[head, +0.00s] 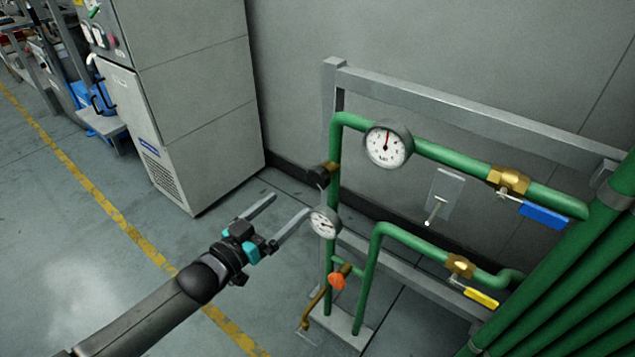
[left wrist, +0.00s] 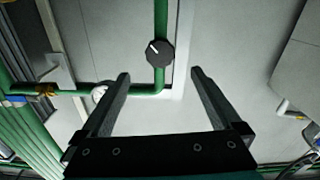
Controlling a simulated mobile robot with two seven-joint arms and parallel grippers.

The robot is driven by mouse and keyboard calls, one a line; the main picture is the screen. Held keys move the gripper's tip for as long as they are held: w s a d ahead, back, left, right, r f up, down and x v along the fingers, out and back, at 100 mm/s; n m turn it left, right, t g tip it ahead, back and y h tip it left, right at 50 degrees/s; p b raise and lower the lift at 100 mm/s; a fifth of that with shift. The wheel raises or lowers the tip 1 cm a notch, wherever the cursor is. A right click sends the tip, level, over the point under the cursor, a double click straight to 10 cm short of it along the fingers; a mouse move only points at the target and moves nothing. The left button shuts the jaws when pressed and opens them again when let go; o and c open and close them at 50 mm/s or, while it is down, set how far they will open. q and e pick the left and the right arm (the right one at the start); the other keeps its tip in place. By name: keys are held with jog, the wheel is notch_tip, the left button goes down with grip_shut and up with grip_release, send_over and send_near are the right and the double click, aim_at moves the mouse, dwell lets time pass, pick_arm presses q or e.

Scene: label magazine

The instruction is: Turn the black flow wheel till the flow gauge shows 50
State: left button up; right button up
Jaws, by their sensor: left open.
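The black flow wheel (head: 318,174) sits on the upright green pipe, left of the upper gauge. In the left wrist view the wheel (left wrist: 160,51), with a white mark on its face, lies beyond the fingertips and between their lines. My left gripper (head: 290,204) is open and empty, below and left of the wheel, apart from it. A small round gauge (head: 325,222) is on the pipe below the wheel; its reading is too small to tell. A larger gauge (head: 388,145) has a red needle pointing nearly straight up. I cannot tell which is the flow gauge. My right gripper is not in view.
A blue-handled valve (head: 543,215), a yellow-handled valve (head: 480,297) and an orange knob (head: 337,282) are on the green pipes. A grey frame (head: 470,108) carries the pipework. A grey cabinet (head: 195,100) stands left. Floor left of the arm is clear.

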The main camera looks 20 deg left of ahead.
aim_at(316, 181)
pick_arm(q)
jog(key=b+x, duration=0.3)
jog(key=x, duration=0.6)
jog(key=shift+w+d+f, duration=0.1)
jog(key=shift+w+f, duration=0.05)
jog(key=shift+w, duration=0.15)
jog(key=shift+b+x, duration=0.4)
jog(key=shift+x, duration=0.75)
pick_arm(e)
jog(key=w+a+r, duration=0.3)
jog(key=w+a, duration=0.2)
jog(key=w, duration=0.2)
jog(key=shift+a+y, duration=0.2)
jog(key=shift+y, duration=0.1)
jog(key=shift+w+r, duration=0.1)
pick_arm(q)
jog(key=c, duration=1.4)
jog(key=shift+o, duration=0.2)
